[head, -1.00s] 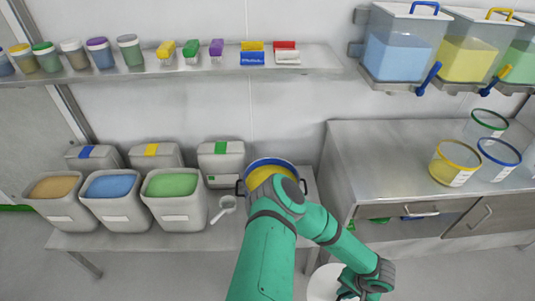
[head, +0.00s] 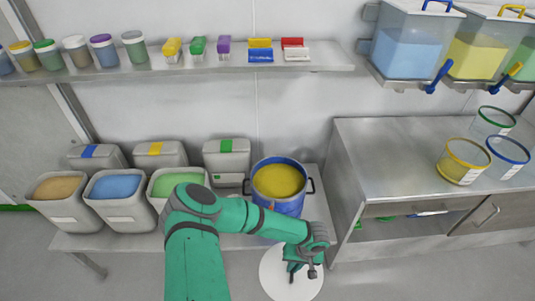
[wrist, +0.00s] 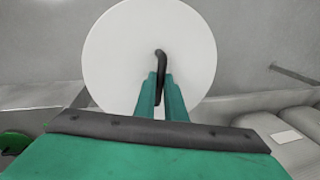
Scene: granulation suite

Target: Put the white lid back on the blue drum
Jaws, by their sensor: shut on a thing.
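The blue drum (head: 289,206) stands upright on the metal bench, open at the top, with yellow contents and a dark handle on each side. The round white lid (head: 270,278) is in front of and below the drum in the head view, clear of its rim. My gripper (head: 303,268) is shut on the lid's dark handle. In the wrist view the lid (wrist: 120,45) fills the upper middle, and the gripper (wrist: 161,82) reaches its black handle. My forearm passes just in front of the drum in the head view.
Several open bins, one with green powder (head: 165,208), stand left of the drum on the bench. A metal cabinet (head: 400,145) with clear tubs is at the right. A shelf (head: 130,72) with small jars and scoops runs above. The floor around the lid looks clear.

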